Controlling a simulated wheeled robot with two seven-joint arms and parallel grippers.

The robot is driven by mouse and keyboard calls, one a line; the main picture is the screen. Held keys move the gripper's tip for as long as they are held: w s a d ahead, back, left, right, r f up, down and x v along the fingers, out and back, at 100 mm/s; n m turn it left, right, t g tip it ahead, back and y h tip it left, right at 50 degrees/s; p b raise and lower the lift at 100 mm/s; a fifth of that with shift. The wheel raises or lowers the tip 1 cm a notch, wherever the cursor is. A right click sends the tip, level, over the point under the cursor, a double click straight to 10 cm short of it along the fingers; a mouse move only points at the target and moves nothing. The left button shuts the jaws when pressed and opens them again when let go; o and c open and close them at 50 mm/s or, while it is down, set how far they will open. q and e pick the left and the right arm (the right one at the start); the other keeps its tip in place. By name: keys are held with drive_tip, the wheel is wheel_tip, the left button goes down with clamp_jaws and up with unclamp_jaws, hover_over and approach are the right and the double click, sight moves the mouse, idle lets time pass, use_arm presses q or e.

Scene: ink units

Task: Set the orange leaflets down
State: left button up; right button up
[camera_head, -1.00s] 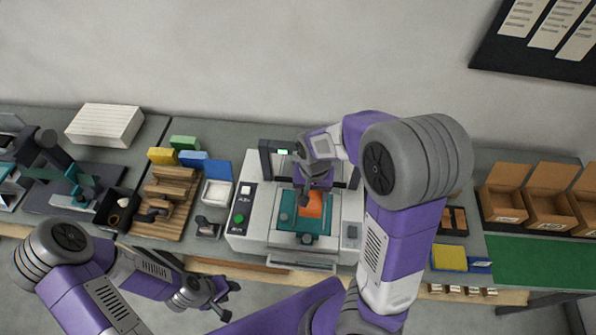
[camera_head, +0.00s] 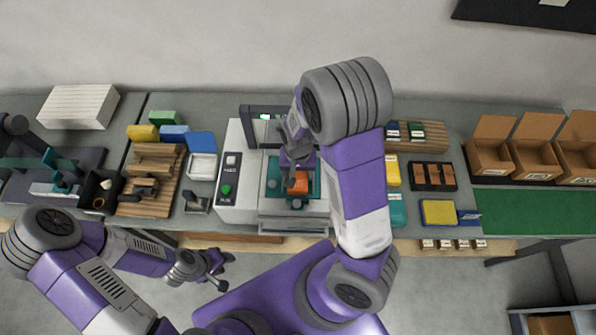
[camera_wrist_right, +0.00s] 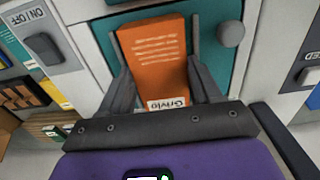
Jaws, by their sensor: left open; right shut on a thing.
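The orange leaflets (camera_wrist_right: 155,62) are a stack with white print and a label, between the two fingers of my right gripper (camera_wrist_right: 155,65) in the right wrist view. In the head view, the orange leaflets (camera_head: 300,186) show under my right gripper (camera_head: 298,178), over the teal bed of the machine (camera_head: 272,190). The gripper is shut on them and hides part of them. I cannot tell whether the leaflets touch the teal bed (camera_wrist_right: 222,62). My left gripper (camera_head: 218,270) is open and empty, in front of the table's front edge.
The grey-white machine has a green button (camera_head: 226,189) on its left panel. To its left are a wooden rack (camera_head: 150,185) and coloured blocks (camera_head: 143,132). To its right are a yellow pad (camera_head: 438,212), cardboard boxes (camera_head: 488,158) and a clear green mat (camera_head: 540,213).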

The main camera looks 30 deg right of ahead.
sight(298, 175)
drive_tip(key=shift+f, duration=0.1)
drive_tip(key=o, duration=1.2)
drive_tip(key=shift+o, duration=0.2)
drive_tip(key=shift+r, duration=0.35)
wheel_tip(298, 175, up, 12)
drive_tip(key=p, duration=0.2)
drive_tip(key=shift+f+p, duration=0.15)
drive_tip(key=shift+p, duration=0.15)
